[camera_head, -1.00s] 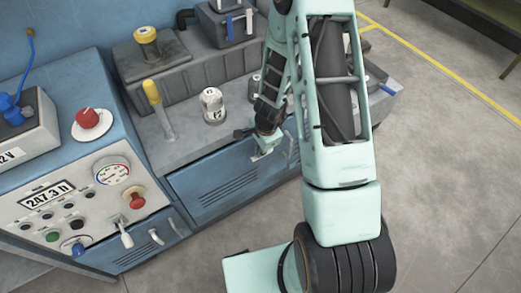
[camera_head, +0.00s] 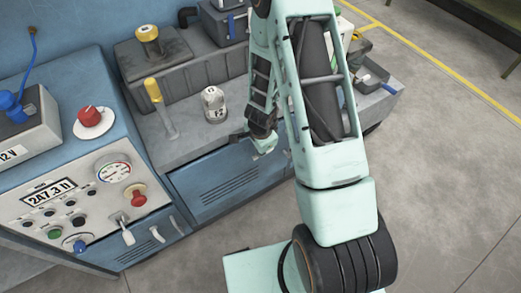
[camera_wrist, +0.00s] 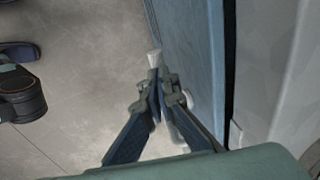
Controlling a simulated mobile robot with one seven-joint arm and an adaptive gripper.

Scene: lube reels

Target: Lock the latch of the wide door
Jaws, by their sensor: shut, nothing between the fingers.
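The wide door (camera_head: 225,185) is the blue louvered panel below the grey worktop. It looks shut or nearly so in the head view. In the wrist view the blue panel (camera_wrist: 190,45) runs past my fingers, with a dark gap along its right side. My gripper (camera_head: 262,146) is at the upper right part of this door. In the wrist view my gripper (camera_wrist: 160,85) has its fingertips together, close to a pale metal fitting (camera_wrist: 187,98) that looks like the latch or handle. The fingers partly hide it; I cannot tell its lock position or whether I touch it.
A control panel (camera_head: 75,205) with knobs and a gauge stands at left, above a smaller door with handles. A yellow-handled lever (camera_head: 155,92) and a white-capped bottle (camera_head: 214,104) stand on the worktop (camera_head: 185,145). The floor (camera_head: 440,180) at right is clear.

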